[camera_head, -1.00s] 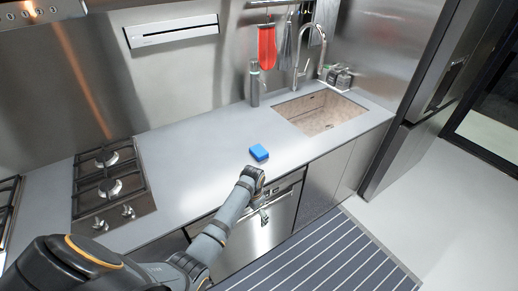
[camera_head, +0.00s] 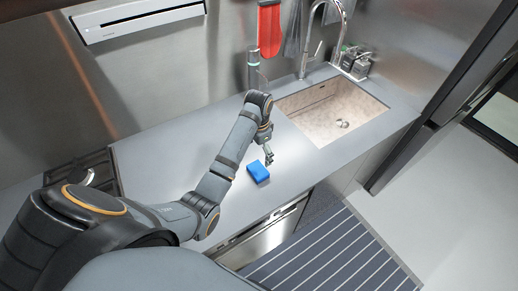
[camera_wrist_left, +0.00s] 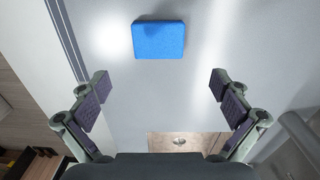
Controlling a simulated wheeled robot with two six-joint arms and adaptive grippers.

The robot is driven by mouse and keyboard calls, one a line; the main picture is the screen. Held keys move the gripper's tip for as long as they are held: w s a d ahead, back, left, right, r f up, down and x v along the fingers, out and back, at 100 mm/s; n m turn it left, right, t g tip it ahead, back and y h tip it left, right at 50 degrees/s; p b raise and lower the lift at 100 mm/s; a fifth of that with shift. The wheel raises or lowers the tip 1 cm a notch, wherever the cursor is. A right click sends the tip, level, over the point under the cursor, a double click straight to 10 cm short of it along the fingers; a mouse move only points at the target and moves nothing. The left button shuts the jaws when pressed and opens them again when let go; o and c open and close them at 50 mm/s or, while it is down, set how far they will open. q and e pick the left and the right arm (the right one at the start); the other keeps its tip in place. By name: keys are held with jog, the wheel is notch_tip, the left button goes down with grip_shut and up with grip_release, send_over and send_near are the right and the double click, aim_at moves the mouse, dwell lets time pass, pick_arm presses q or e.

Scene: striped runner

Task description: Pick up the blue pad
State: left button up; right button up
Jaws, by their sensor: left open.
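The blue pad (camera_head: 258,171) lies flat on the grey counter, near its front edge and left of the sink. In the left wrist view the pad (camera_wrist_left: 159,40) is at the top, beyond the fingertips and a little left of the middle. My left gripper (camera_head: 268,157) is above the counter just behind the pad, pointing down. In the left wrist view the left gripper (camera_wrist_left: 158,92) has its two fingers wide apart with nothing between them. My right gripper is not in view.
A sink (camera_head: 335,112) is set into the counter (camera_head: 175,150) on the right, with a tall faucet (camera_head: 345,25). A bottle (camera_head: 254,68) stands behind my left arm. A stove (camera_head: 92,172) is at the left. A striped runner (camera_head: 335,255) lies on the floor.

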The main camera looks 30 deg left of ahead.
aim_at(258, 169)
pick_arm(q)
jog(key=shift+s+d+f+p, duration=0.25)
jog(key=shift+s+f+p, duration=0.05)
jog(key=shift+s+p, duration=0.15)
notch_tip(258, 169, down, 2)
jog(key=shift+s+f, duration=0.1)
jog(key=shift+f, duration=0.15)
jog(key=shift+w+a+f, duration=0.3)
jog(key=shift+w+f, duration=0.15)
jog(key=shift+f, duration=0.15)
jog(key=shift+s+f+p, duration=0.2)
jog(key=shift+f+p, duration=0.65)
jog(key=shift+p, duration=0.35)
notch_tip(258, 169, down, 3)
jog(key=shift+s+d+r, duration=0.1)
jog(key=shift+s+r, duration=0.05)
jog(key=shift+r, duration=0.05)
jog(key=shift+f, duration=0.3)
jog(key=c, duration=0.8)
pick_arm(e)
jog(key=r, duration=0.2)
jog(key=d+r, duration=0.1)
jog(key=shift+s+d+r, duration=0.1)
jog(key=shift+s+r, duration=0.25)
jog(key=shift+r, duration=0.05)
